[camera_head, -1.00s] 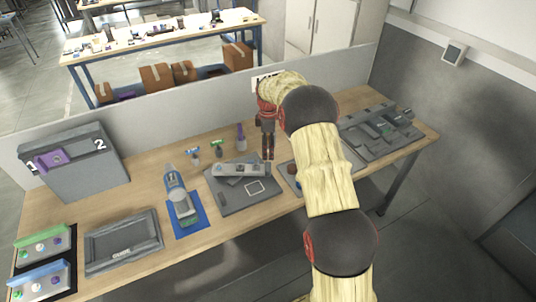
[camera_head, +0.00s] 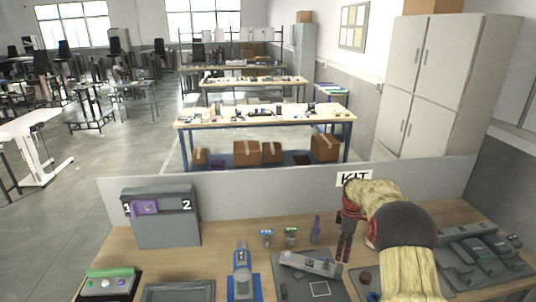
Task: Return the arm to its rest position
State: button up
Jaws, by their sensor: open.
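My arm rises from the bottom right of the head view, covered in yellowish sleeves with dark joints. It bends over the wooden workbench (camera_head: 215,262). My gripper (camera_head: 344,248) hangs down with its two dark fingers pointing at the bench top, near the right end of a grey device (camera_head: 308,263) on a dark mat. The gripper holds nothing that I can see. Whether its fingertips touch anything below is too small to tell. My arm hides part of the bench behind and under it.
A grey box marked 1 and 2 (camera_head: 165,222) stands at the left. A blue-grey tool (camera_head: 242,268) and small screwdriver-like items (camera_head: 291,236) lie mid-bench. Grey trays (camera_head: 485,258) fill the right end. A low partition (camera_head: 250,195) with a KIT sign runs along the back.

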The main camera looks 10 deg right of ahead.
jog(key=s+a+f+m+g, duration=0.1)
jog(key=s+a+f+m, duration=0.15)
jog(key=s+m, duration=0.5)
jog(key=s+a+r+m+t+b, duration=0.1)
jog(key=s+a+r, duration=0.4)
jog(key=s, duration=0.6)
jog(key=s+a+r+m+t+b, duration=0.2)
jog(key=s+a+r, duration=0.4)
jog(key=s, duration=0.6)
jog(key=s+a+r+m+t+b, duration=0.1)
jog(key=s+a+r+t+b, duration=0.2)
jog(key=s+a+r, duration=0.3)
jog(key=shift+s+r+m+t+b, duration=0.35)
jog(key=shift+s+r+b, duration=0.55)
jog(key=shift+s, duration=1.95)
